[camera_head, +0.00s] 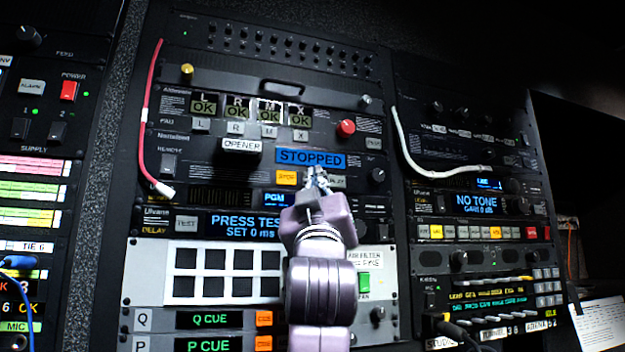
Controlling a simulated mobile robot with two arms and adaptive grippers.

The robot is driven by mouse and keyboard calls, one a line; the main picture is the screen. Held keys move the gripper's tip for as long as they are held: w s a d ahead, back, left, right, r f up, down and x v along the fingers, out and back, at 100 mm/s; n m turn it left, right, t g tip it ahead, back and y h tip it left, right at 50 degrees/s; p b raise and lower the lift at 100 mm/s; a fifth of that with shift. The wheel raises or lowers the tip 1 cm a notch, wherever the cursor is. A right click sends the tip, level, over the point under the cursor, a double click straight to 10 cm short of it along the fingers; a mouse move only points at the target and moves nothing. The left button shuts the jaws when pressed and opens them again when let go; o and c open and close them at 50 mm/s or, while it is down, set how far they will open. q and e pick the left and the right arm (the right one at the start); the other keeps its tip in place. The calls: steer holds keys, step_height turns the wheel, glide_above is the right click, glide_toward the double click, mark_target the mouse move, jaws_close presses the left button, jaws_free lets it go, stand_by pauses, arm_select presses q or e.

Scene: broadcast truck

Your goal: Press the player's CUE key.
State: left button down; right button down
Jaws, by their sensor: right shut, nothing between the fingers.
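The player (230,176) is a black rack unit with a blue display reading STOPPED (311,158). Below the display are a lit orange STOP key (286,177) and, to the right, a pale key (338,182) that seems to read PLAY. My right gripper (317,179) is shut and empty, its fingertips just under the display between these two keys. The fingers hide whatever key is there, so I cannot read a CUE label or tell whether they touch the panel. My left gripper is not in view.
A red knob (346,128) sits above the display, and a dark knob (377,175) to the right of the keys. A red cable (149,115) and a white cable (408,145) hang over the rack fronts. Lower panels read Q CUE (208,319) and P CUE (208,345).

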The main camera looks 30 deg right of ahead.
steer(key=shift+w+d, duration=0.1)
steer(key=shift+w, duration=0.25)
stand_by(0.4)
steer(key=shift+s, duration=0.75)
steer(key=shift+s+a, duration=0.15)
steer(key=shift+a, duration=0.05)
steer(key=shift+s+a+b, duration=0.2)
steer(key=shift+s+b, duration=0.1)
steer(key=shift+s, duration=0.45)
steer(key=shift+s+a+b, duration=0.15)
steer(key=shift+s+b, duration=0.2)
steer(key=shift+s, duration=0.45)
steer(key=shift+s+a+b, duration=0.2)
steer(key=shift+s+b, duration=0.1)
steer(key=shift+s, duration=0.45)
